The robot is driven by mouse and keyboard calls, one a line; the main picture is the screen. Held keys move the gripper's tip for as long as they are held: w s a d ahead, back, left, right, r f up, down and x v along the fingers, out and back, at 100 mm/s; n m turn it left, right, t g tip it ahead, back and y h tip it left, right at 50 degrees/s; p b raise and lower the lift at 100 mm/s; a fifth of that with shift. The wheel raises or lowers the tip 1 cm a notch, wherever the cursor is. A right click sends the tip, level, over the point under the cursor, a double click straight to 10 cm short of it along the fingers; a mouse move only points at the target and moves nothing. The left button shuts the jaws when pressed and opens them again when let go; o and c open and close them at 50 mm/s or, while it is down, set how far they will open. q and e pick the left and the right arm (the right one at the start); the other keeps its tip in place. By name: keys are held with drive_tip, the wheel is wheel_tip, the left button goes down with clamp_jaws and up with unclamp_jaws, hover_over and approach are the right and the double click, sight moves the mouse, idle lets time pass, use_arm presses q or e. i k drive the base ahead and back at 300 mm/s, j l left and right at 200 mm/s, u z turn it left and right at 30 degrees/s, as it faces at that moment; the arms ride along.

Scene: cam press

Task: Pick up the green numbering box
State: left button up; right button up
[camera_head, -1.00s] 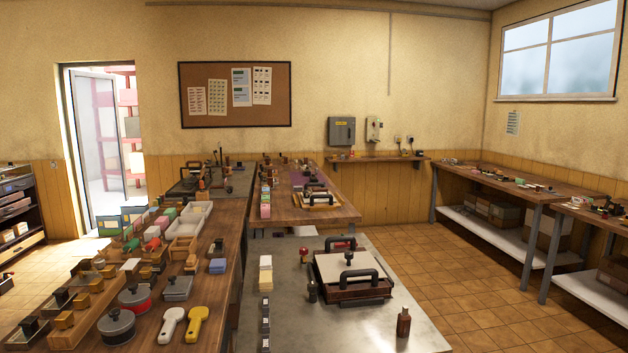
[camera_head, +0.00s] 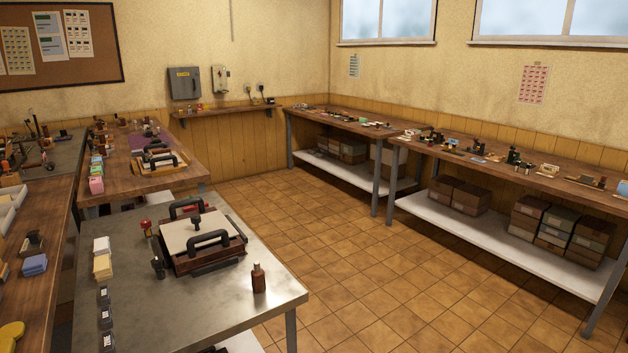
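I cannot tell for certain which thing is the green numbering box. A grey-green box (camera_head: 561,217) sits among brown boxes on the white lower shelf of the right-hand bench. A small pale green block (camera_head: 96,169) stands beside a pink block (camera_head: 96,185) at the left edge of the middle wooden table. Any numbering marks are too small to read. Neither of my grippers is in view.
A metal-topped table (camera_head: 225,290) in front holds a press-like frame with black handles (camera_head: 203,240) and a brown bottle (camera_head: 258,278). Benches (camera_head: 540,180) line the right and back. The tiled floor (camera_head: 400,285) between is clear.

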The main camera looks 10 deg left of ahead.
sight(155, 140)
drive_tip(key=i+l+z, duration=0.15)
drive_tip(key=i+z, duration=0.2)
drive_tip(key=i, duration=0.2)
drive_tip(key=i+z, duration=0.35)
drive_tip(key=i, duration=0.2)
drive_tip(key=i+j+z, duration=0.2)
drive_tip(key=i+z, duration=0.15)
drive_tip(key=i, duration=0.2)
